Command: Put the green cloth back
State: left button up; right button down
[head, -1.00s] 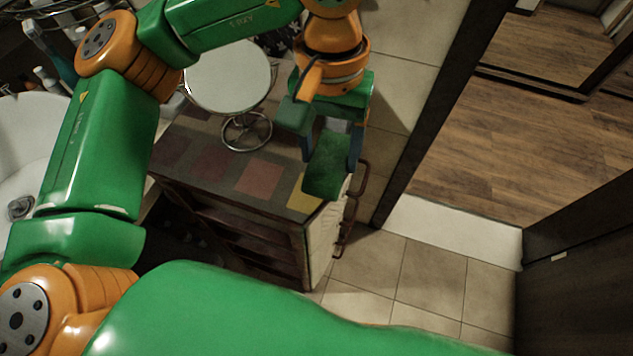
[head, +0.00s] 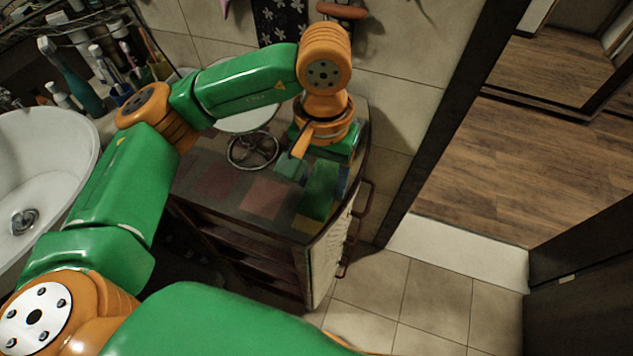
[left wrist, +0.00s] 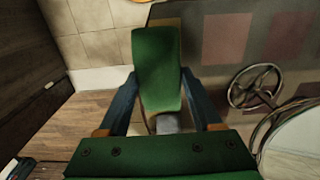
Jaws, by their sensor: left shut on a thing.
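The green cloth (head: 319,192) is a folded-looking strip held by my left gripper (head: 326,182) over the right end of the cabinet top. In the left wrist view the cloth (left wrist: 158,70) sits between the two blue fingers of the left gripper (left wrist: 163,100), and its far end reaches past them. The gripper is shut on it. I cannot tell whether the cloth touches the cabinet top. My right gripper is not in view.
The cabinet (head: 228,205) has a patchwork-coloured top and side handles (head: 362,210). A round mirror on a wire stand (head: 253,150) stands left of the gripper. A white basin (head: 50,165) is at far left. Tiled floor lies open at right.

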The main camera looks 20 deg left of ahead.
aim_at(318, 190)
pick_arm(q)
jog(key=f, duration=0.1)
jog(key=f+p, duration=0.1)
jog(key=f, duration=0.1)
jog(key=f+p, duration=0.1)
jog(key=shift+w+a+f, duration=0.15)
jog(key=shift+w+a, duration=0.1)
jog(key=shift+a, duration=0.15)
jog(key=shift+f+b, duration=0.3)
jog(key=shift+f, duration=0.05)
jog(key=o, duration=1.2)
jog(key=shift+r, duration=0.1)
jog(key=shift+r+p, duration=0.3)
jog(key=shift+p, duration=0.15)
notch_tip(318, 190, up, 5)
jog(key=shift+r+b, duration=0.15)
jog(key=shift+b, duration=1.1)
notch_tip(318, 190, up, 6)
jog(key=shift+r, duration=0.25)
